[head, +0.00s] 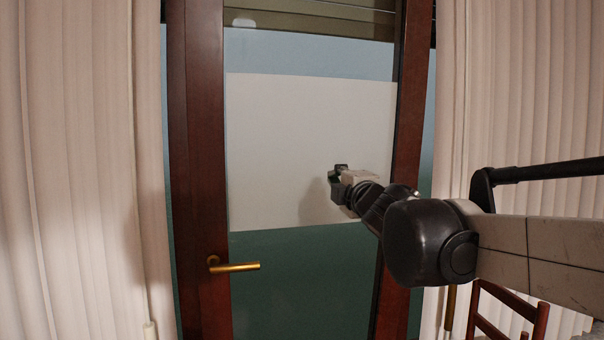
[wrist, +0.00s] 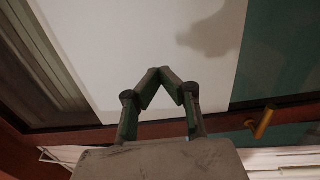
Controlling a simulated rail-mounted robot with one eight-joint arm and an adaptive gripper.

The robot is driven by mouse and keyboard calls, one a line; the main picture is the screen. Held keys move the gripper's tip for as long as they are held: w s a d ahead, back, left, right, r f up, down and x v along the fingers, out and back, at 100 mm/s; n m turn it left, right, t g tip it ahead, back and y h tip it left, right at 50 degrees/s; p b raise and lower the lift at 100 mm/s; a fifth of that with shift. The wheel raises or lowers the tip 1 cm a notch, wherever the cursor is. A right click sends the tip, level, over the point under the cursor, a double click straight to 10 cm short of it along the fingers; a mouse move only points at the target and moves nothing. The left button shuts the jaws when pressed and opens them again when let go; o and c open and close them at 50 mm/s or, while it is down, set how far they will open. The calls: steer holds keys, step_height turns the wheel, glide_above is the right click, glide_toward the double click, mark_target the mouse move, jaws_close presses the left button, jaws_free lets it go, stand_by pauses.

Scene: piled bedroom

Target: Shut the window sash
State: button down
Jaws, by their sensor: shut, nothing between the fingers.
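The window sash has a dark reddish-brown wooden frame (head: 207,150) around a tall pane with a white panel (head: 290,140) across its middle. A brass handle (head: 233,266) sits low on its left stile. The handle also shows at the right in the wrist view (wrist: 262,122). My gripper (head: 338,180) is in front of the white panel, right of and above the handle. In the wrist view its fingertips (wrist: 172,76) meet, with nothing between them. I cannot tell whether they touch the pane, or how far the sash stands open.
Pale pleated curtains hang at the left (head: 80,160) and right (head: 520,100) of the window. A wooden chair (head: 510,312) stands at the lower right, below my arm. The space in front of the handle looks clear.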

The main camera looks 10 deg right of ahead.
mark_target(316, 166)
steer(key=w+p, duration=0.1)
steer(key=w, duration=0.3)
steer(key=w+a+p, duration=0.1)
steer(key=w, duration=0.3)
steer(key=w+r, duration=0.1)
steer(key=w, duration=0.3)
steer(key=shift+a+r+p, duration=0.1)
steer(key=shift+a+p, duration=0.25)
steer(key=shift+p, duration=0.05)
steer(key=shift+w, duration=0.1)
